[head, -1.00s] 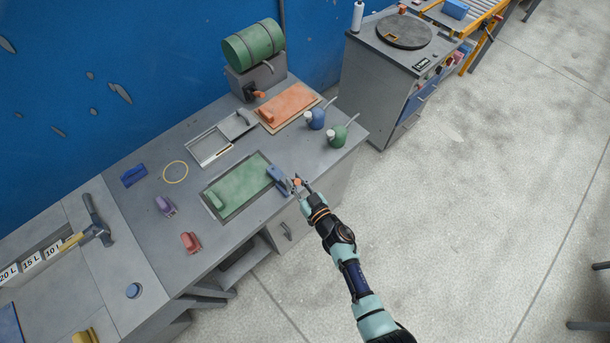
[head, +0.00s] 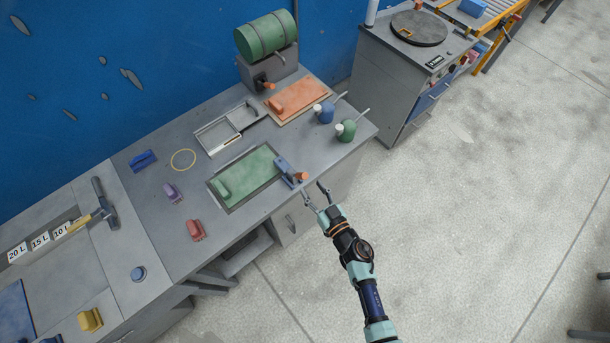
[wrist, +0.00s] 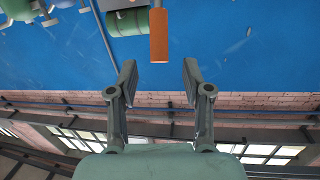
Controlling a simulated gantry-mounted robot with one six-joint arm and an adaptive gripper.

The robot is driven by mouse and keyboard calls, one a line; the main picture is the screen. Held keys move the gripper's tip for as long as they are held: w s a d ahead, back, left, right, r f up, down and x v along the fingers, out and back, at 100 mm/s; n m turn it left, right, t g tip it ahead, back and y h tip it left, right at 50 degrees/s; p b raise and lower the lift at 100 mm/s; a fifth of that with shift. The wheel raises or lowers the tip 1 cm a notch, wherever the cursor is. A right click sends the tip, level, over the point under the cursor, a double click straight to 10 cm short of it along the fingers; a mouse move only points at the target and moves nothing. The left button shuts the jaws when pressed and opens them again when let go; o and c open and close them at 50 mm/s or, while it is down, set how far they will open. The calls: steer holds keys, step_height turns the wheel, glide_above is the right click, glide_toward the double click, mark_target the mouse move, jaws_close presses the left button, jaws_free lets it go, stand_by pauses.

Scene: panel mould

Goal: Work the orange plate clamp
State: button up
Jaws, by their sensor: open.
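The plate clamp is a blue body (head: 286,167) with an orange handle (head: 302,176), at the right end of the green plate (head: 245,177) set in the bench. My gripper (head: 313,189) is open and empty, just off the bench's front edge and close to the handle. In the wrist view the orange handle (wrist: 159,36) points down the picture, centred between the two fingers (wrist: 159,68) but beyond their tips. It looks apart from both fingers. The clamp's base is hidden in the wrist view.
An orange plate (head: 297,97), a grey frame (head: 227,127), a blue can (head: 324,112) and a green can (head: 346,130) stand on the bench.

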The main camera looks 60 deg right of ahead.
steer(key=v, duration=0.5)
steer(key=shift+s, duration=0.15)
stand_by(0.3)
